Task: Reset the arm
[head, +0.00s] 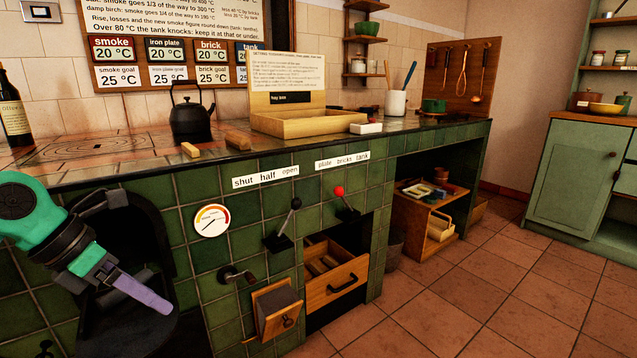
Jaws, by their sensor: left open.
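My left gripper (140,258) is in the lower left of the head view, on a green and black arm. Its jaws are open, with one pale purple finger pointing down and right, and nothing shows between them. It is in front of the dark arched opening (135,225) in the green-tiled hearth (190,255). Whether it touches the hearth cannot be told. My right gripper is not in view.
A black kettle (190,118), a wooden tray (300,122) and an oil bottle (14,108) stand on the hearth top. Levers with black (295,203) and red (339,191) knobs jut from the front. A drawer (335,285) is pulled out. The tiled floor (480,290) at right is clear.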

